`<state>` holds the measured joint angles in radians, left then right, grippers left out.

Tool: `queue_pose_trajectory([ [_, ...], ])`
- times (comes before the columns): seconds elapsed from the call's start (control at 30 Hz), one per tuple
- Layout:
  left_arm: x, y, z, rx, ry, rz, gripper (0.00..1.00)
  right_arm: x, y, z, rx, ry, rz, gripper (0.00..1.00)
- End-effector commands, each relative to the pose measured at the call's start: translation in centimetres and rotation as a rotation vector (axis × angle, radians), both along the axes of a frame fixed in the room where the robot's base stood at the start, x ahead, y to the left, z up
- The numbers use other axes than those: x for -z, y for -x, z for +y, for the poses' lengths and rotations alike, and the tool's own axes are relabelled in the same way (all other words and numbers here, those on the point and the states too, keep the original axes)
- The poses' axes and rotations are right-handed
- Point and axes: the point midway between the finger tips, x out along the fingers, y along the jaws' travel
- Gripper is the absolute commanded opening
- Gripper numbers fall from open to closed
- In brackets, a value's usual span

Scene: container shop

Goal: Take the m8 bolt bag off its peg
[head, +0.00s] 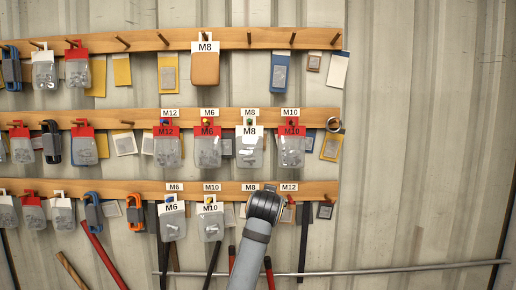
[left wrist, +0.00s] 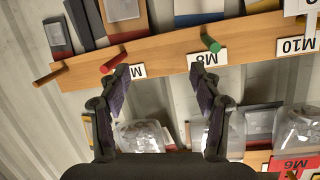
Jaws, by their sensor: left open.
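In the head view a clear bag of bolts with a white M8 card (head: 249,150) hangs on the middle rail, under an M8 label (head: 250,113). A brown packet with an M8 card (head: 205,68) hangs on the top rail. My left gripper (head: 268,189) is at the bottom rail, below the bolt bag, covering part of the rail near its M8 and M12 labels. In the left wrist view the open, empty fingers (left wrist: 162,76) point at this rail, near a bare green peg (left wrist: 210,43) and a bare red peg (left wrist: 115,62). My right gripper is not in view.
Red-card M6 (head: 208,150) and M10 (head: 291,147) bags flank the M8 bolt bag closely. A white-card M10 bag (head: 210,222) hangs left of my left gripper. Long tools hang below the bottom rail. The wall right of the rails is clear.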

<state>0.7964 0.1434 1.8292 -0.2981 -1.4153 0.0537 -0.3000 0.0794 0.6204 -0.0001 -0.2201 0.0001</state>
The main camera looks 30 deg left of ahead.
Motion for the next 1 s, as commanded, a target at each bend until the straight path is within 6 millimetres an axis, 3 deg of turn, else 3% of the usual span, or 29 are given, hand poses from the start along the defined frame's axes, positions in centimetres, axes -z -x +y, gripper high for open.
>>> queue_pose_trajectory([
  [0.03, -4.2, 0.3, 0.5, -0.019, -0.002, -0.058, 0.64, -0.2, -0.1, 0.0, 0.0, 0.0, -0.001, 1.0],
  [0.2, -16.3, 3.6, 1.8, -0.084, 0.009, -0.234, 0.64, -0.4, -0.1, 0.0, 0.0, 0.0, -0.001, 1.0],
  [0.33, -21.9, 6.1, 2.5, -0.117, 0.019, -0.32, 0.64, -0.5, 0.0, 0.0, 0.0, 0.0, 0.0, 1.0],
  [0.47, -23.9, 7.2, 2.8, -0.131, 0.025, -0.353, 0.64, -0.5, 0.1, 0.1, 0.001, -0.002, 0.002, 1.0],
  [0.67, -24.2, 6.8, 3.1, -0.133, 0.023, -0.353, 0.64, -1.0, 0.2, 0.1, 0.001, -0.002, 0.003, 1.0],
  [1.0, -24.6, 1.4, 6.4, -0.133, 0.023, -0.349, 0.64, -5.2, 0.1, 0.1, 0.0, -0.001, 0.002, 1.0],
])
